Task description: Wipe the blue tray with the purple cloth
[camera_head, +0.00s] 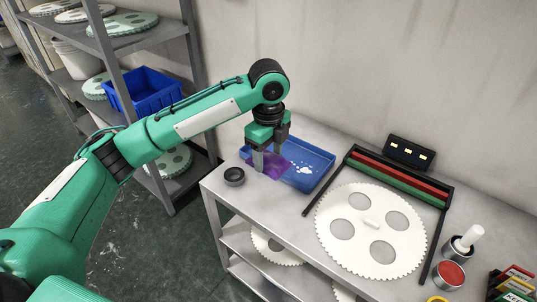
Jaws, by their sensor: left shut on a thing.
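The blue tray (318,158) lies on the grey workbench top near its back left. White spots or residue (302,168) show on its floor. The purple cloth (254,161) lies at the left part of the tray, partly over its near left side. My left gripper (265,168) points down and is shut on the purple cloth. The gripper hides part of the cloth and of the tray's left end. How firmly the cloth touches the tray floor cannot be told. My right gripper is not in view.
A big white toothed disc (335,215) and a black frame with red and green bars (400,172) lie to the right. A blue crate (150,92) sits on the shelf rack at the left.

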